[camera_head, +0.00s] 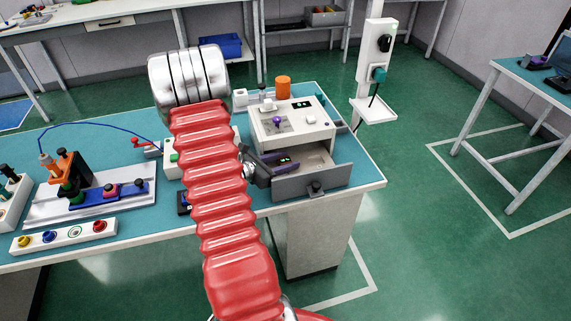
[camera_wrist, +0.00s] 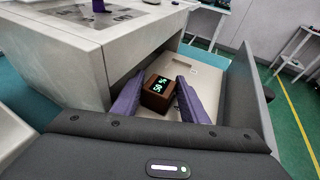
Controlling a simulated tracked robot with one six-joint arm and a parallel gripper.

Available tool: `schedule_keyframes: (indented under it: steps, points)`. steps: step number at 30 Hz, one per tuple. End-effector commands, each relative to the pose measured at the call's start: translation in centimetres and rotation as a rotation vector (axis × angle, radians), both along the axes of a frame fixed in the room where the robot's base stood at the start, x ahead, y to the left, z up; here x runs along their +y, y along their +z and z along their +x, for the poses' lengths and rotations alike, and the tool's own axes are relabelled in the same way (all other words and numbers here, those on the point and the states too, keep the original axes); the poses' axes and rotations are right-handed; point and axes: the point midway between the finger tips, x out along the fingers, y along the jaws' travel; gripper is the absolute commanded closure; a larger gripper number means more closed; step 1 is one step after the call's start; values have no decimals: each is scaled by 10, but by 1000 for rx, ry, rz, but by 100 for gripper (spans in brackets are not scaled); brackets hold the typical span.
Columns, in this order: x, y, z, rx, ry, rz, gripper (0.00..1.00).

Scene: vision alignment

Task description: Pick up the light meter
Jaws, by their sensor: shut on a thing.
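The light meter (camera_wrist: 158,91) is a small brown box with lit green digits on its dark face. It is inside the open drawer (camera_wrist: 208,72) of a pale grey instrument cabinet. My gripper (camera_wrist: 160,82) reaches into the drawer with its two purple fingers shut on the meter, one on each side. I cannot tell whether the meter still touches the drawer floor. In the head view, my gripper (camera_head: 282,161) shows at the drawer, partly hidden by my red arm.
The drawer's front panel (camera_head: 310,183) stands close to my gripper on the near side. The cabinet (camera_head: 290,125) rises behind it. An orange cylinder (camera_head: 283,88) stands behind the cabinet. A fixture with a blue cable (camera_head: 95,124) and a button strip (camera_head: 64,235) occupy the table's left.

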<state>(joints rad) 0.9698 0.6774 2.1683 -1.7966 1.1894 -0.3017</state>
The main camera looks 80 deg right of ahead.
Motion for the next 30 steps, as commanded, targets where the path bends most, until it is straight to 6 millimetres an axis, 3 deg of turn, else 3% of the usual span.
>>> schedule_keyframes:
  steps: [5, 21, 30]
  points:
    - [1, 11, 1, 0, 1, -2, 83]
    - [66, 11, 50, 0, 2, 0, 83]
    - [64, 53, 48, -2, -1, -3, 83]
